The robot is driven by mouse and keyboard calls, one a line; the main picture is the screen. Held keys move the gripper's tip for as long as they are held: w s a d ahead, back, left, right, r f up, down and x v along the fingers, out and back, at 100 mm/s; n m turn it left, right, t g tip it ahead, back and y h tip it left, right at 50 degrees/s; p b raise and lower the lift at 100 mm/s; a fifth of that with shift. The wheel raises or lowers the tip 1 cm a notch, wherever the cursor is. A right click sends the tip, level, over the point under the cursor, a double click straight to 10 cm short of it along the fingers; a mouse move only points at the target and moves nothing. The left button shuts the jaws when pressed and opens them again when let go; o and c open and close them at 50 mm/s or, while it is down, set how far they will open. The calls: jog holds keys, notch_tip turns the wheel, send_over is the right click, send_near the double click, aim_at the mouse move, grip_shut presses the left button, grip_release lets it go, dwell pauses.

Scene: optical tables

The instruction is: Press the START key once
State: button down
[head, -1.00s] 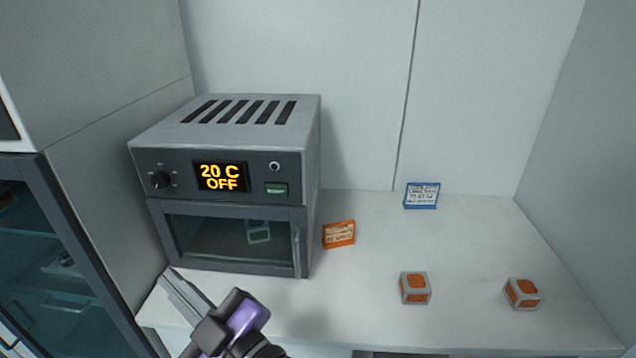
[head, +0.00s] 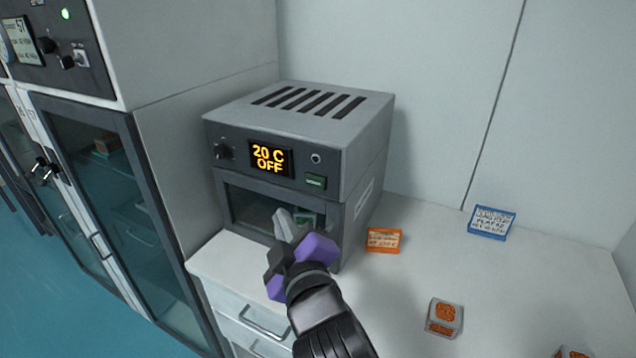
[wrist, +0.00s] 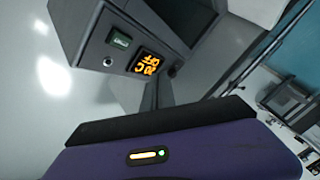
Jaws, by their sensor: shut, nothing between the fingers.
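The green START key (head: 315,181) sits at the right of the oven's dark front panel, below a small round socket. It also shows in the wrist view (wrist: 121,41); its lettering is too small to read. The oven (head: 300,128) has a display (head: 270,158) reading "20 C OFF" and a black knob (head: 223,151) at the left. My gripper (head: 284,222), purple and black with pale fingers, is shut and empty. In the head view it appears in front of the oven door, below and left of the key, apart from the key.
An orange-and-grey cube (head: 443,317) lies nearer. A tall glass-door cabinet (head: 98,180) stands at left.

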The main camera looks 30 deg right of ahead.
aim_at(306, 181)
jog(key=w+d+p, duration=0.1)
jog(key=w+d, duration=0.4)
jog(key=d, duration=0.2)
dwell(0.6)
jog(key=shift+w+d, duration=0.15)
dwell(1.8)
jog(key=shift+w+d+p, duration=0.2)
jog(key=shift+d+p, duration=0.05)
jog(key=shift+p, duration=0.05)
jog(key=shift+w+d, duration=0.25)
jog(key=shift+d, duration=0.1)
dwell(0.8)
jog(key=shift+s+a+p, duration=0.3)
jog(key=shift+s+a, duration=0.2)
jog(key=shift+a, duration=0.2)
